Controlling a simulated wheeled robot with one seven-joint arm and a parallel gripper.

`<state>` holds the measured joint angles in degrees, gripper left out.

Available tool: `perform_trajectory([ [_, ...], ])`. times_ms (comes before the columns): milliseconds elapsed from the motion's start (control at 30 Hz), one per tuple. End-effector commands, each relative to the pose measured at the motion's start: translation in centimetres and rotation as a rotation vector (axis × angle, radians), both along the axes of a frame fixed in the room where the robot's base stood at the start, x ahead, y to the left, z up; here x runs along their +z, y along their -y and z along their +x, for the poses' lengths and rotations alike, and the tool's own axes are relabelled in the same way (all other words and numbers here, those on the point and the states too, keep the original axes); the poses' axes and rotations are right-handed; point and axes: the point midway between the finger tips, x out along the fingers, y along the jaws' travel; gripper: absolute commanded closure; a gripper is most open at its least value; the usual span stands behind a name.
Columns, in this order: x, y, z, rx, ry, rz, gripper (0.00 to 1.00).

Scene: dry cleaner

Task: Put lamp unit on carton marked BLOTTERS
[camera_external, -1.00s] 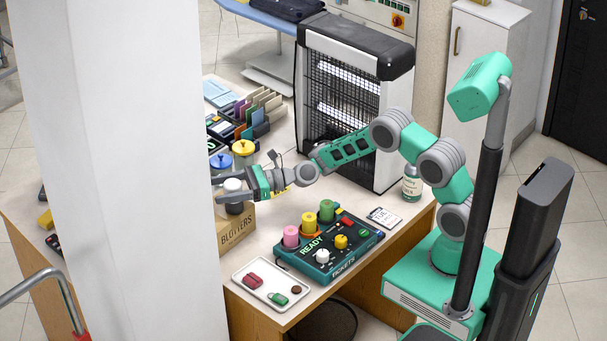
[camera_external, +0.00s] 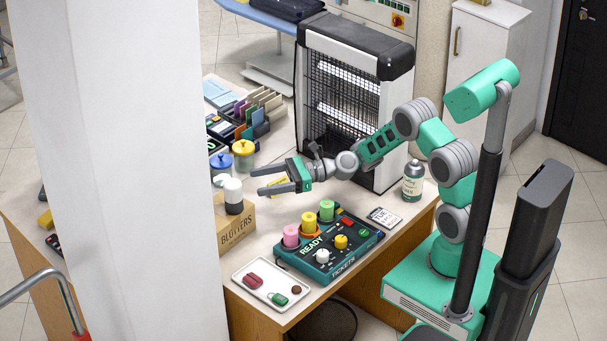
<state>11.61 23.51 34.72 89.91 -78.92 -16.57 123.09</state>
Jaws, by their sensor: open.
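The lamp unit (camera_external: 233,195), a small cylinder with a white top and a dark base, stands upright on top of the carton marked BLOTTERS (camera_external: 237,232). The carton is brown cardboard, and its left part is hidden behind the white pillar. My gripper (camera_external: 262,182) is open and empty. It is to the right of the lamp unit, with its fingers pointing left and a clear gap between them and the lamp.
A ticket console (camera_external: 331,262) with coloured knobs sits right of the carton. A white tray (camera_external: 245,279) with small items lies in front. Yellow- and blue-lidded jars (camera_external: 243,158) stand behind. A black-grilled heater (camera_external: 345,90) and a bottle (camera_external: 413,182) are near my arm. The pillar (camera_external: 130,170) blocks the left.

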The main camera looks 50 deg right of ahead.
Motion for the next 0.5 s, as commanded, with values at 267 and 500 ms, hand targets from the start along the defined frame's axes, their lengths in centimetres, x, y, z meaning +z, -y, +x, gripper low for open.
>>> perform_trajectory([
  [267, -0.9, 0.8, -5.3, 0.274, 0.575, -0.922, 0.31],
  [500, -1.0, 13.0, -17.0, 0.961, 0.979, -1.734, 0.31],
])
